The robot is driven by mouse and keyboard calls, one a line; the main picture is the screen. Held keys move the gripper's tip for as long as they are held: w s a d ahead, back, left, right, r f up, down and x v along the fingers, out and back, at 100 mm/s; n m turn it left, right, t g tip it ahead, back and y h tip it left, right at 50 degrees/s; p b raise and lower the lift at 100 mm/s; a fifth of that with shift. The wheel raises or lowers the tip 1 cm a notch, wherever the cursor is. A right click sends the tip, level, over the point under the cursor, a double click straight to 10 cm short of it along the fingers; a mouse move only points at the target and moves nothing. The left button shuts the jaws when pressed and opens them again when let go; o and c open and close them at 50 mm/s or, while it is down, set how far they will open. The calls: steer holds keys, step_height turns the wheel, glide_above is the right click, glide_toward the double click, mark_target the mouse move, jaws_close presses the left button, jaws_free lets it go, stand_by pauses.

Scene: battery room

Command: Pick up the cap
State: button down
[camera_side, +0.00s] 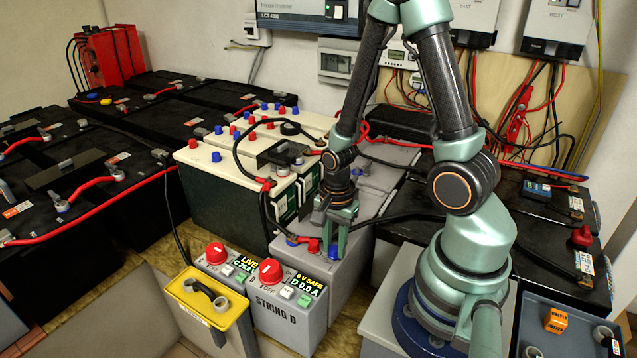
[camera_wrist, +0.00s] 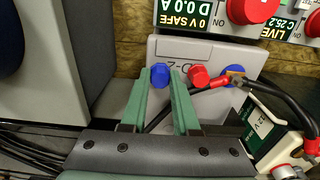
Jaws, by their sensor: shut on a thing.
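A blue cap (camera_wrist: 160,76) sits between the green fingertips of my gripper (camera_wrist: 166,73) in the wrist view. My gripper is shut on it. In the side view my gripper (camera_side: 336,238) points down at the front end of a grey battery (camera_side: 330,275), with a bit of the blue cap (camera_side: 333,252) showing at the fingertips. I cannot tell whether the cap touches the battery top. A red cap (camera_wrist: 199,76) is just right of the fingers, and another blue piece (camera_wrist: 234,74) lies beyond it by a cable lug.
A cable with a red sleeve (camera_wrist: 210,84) runs close beside the right finger. Grey switch boxes with red knobs (camera_side: 270,271) stand in front, next to a yellow-topped box (camera_side: 205,297). A battery with red and blue caps (camera_side: 215,175) stands behind on the left.

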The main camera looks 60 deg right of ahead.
mark_target(334, 248)
step_height(334, 248, up, 19)
steer(key=w+a+n, duration=0.6)
steer(key=w+n, duration=0.2)
steer(key=n, duration=1)
steer(key=shift+w+f, duration=0.15)
steer(key=shift+a, duration=0.1)
